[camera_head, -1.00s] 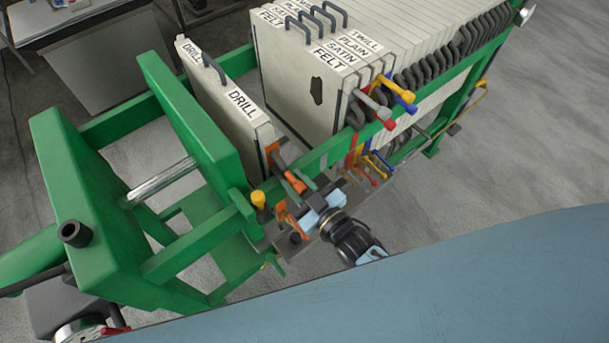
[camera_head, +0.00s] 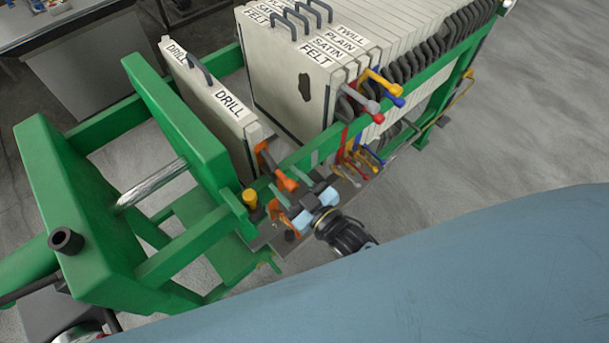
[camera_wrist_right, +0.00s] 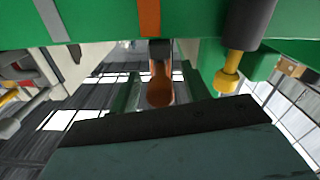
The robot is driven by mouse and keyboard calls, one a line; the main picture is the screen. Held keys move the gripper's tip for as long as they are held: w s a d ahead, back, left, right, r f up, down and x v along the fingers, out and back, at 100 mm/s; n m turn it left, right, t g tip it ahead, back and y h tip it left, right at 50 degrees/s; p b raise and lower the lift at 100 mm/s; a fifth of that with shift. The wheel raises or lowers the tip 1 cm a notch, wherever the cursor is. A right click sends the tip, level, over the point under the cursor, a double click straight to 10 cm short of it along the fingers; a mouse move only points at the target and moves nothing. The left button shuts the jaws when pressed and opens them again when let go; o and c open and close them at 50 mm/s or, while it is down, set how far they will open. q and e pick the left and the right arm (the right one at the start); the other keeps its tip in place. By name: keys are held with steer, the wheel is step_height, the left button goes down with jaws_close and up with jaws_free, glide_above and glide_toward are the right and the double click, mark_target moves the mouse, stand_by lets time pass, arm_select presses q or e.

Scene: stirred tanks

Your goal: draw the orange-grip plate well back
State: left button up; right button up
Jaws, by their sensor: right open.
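The orange-grip plate (camera_head: 210,98) is a pale plate labelled DRILL. It stands upright between the green end block and the plate pack, with gaps on both sides. Its orange grip (camera_head: 285,181) sticks out over the near green rail and also shows end-on in the wrist view (camera_wrist_right: 160,92). My right gripper (camera_head: 293,188) is open at this grip. In the wrist view its two green fingers (camera_wrist_right: 161,95) stand on either side of the grip, with slight gaps. Whether they touch it lower down is hidden. My left gripper is not in view.
The pack of pale plates (camera_head: 315,85), labelled FELT, SATIN, PLAIN and TWILL, stands to the right with grey, yellow, blue and red grips. A green end block (camera_head: 185,125) stands left. A yellow knob (camera_head: 250,198) sits close to the gripper. The near green rail (camera_head: 330,132) runs below the grips.

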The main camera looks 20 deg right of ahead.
steer(key=v, duration=1.3)
steer(key=shift+b, duration=0.35)
steer(key=shift+f, duration=0.1)
